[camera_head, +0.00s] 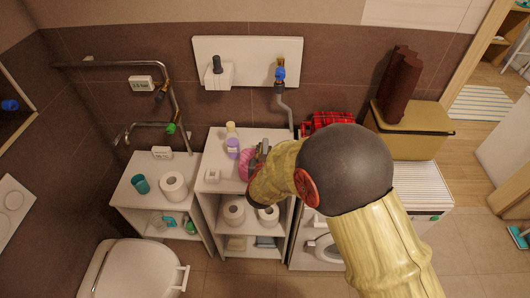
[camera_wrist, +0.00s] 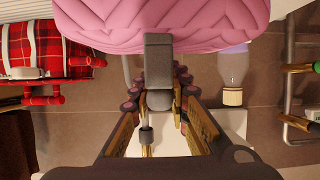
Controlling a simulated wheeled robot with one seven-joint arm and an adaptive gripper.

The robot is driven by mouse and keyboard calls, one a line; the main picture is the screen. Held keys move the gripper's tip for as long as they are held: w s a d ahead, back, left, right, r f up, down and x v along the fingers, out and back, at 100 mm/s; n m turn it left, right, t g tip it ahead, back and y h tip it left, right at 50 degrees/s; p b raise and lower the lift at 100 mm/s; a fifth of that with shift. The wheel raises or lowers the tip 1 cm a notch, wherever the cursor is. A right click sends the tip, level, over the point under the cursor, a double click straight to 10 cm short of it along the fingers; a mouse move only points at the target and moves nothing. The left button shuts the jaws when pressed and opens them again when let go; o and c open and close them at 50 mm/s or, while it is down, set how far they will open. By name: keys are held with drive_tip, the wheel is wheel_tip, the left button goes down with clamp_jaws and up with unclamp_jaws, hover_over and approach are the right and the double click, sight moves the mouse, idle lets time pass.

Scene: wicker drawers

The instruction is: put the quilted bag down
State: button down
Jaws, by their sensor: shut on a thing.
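The quilted bag (camera_head: 245,164) is pink. In the head view it is mostly hidden behind my gripper (camera_head: 259,158), at the top of the middle white shelf unit (camera_head: 218,160). In the wrist view the bag (camera_wrist: 160,22) fills the top middle, its quilted seams showing. My gripper (camera_wrist: 160,78) is shut on the bag's near side. I cannot tell whether the bag touches the shelf top or hangs just above it.
A purple bottle (camera_head: 233,148) stands close to the bag's left. A red plaid item (camera_head: 326,121) lies to the right, near my arm. A lower cabinet (camera_head: 150,178) holds a teal cup (camera_head: 140,184) and toilet roll (camera_head: 173,185).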

drive_tip(key=c, duration=1.7)
unclamp_jaws()
drive_tip(key=shift+s+r, duration=0.15)
drive_tip(key=shift+r, duration=0.05)
drive_tip(key=p+v, duration=0.2)
drive_tip(key=v, duration=1)
drive_tip(key=s+d+r+n+g+y, duration=0.1)
drive_tip(key=s+d+r+g+y, duration=0.15)
drive_tip(key=r, duration=0.45)
drive_tip(key=s+d+r+g+y, duration=0.1)
drive_tip(key=s+d+r, duration=0.15)
drive_tip(key=r, duration=0.45)
drive_tip(key=s+d+r+g+h, duration=0.1)
drive_tip(key=s+d, duration=0.4)
drive_tip(key=s, duration=0.1)
drive_tip(key=s+d+r+g+h, duration=0.1)
drive_tip(key=s+d+r+g, duration=0.1)
drive_tip(key=s+d, duration=0.3)
drive_tip(key=s+d+r+g+h, duration=0.1)
drive_tip(key=s+d, duration=0.4)
drive_tip(key=s, duration=0.4)
drive_tip(key=shift+s+r+m, duration=0.2)
drive_tip(key=shift+r+m, duration=0.05)
drive_tip(key=shift+m, duration=0.05)
